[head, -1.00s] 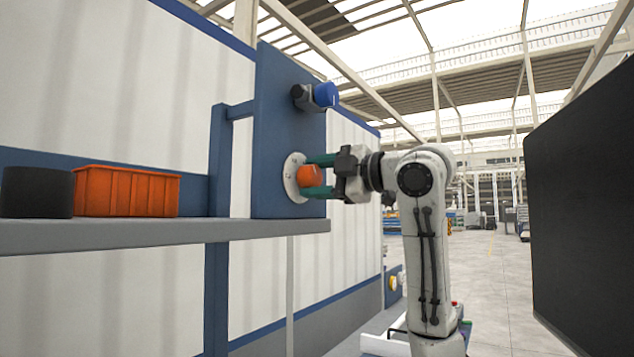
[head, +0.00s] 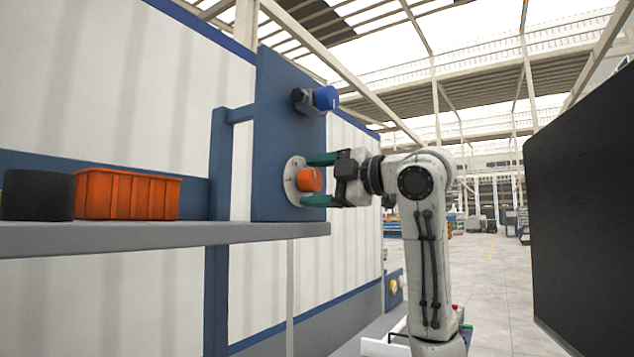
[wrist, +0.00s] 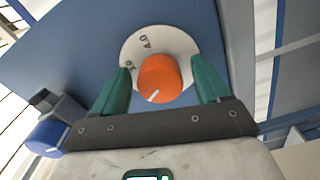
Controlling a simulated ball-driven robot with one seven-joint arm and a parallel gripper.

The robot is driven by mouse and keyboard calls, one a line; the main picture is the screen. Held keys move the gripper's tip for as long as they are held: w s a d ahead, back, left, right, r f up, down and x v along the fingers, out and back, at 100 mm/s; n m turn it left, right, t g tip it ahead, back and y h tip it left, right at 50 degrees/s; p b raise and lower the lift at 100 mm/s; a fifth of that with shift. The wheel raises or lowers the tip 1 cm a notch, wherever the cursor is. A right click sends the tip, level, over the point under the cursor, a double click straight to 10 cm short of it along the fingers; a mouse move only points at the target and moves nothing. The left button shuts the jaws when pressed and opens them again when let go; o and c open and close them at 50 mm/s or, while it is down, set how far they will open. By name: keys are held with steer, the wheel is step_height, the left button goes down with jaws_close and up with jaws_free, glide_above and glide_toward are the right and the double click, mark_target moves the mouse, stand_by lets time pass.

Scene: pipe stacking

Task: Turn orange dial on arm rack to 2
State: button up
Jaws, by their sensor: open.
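The orange dial (head: 309,180) sits on a round white plate (head: 291,181) on the blue panel (head: 272,130). In the wrist view the dial (wrist: 160,78) shows a white pointer line toward its lower left, and the plate (wrist: 150,42) carries dark marks, partly hidden; I cannot read the setting for sure. My gripper (head: 318,180) is open, with one green finger above the dial and one below. In the wrist view my gripper (wrist: 162,88) has a finger on each side of the dial, with small gaps visible.
A blue knob (head: 326,97) sticks out of the panel above the dial. A grey shelf (head: 150,236) to the left bears an orange crate (head: 127,194) and a black cylinder (head: 37,195). A dark slab (head: 585,190) stands close at the right.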

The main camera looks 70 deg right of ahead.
steer(key=b+v, duration=0.3)
steer(key=v, duration=0.7)
steer(key=shift+s, duration=0.4)
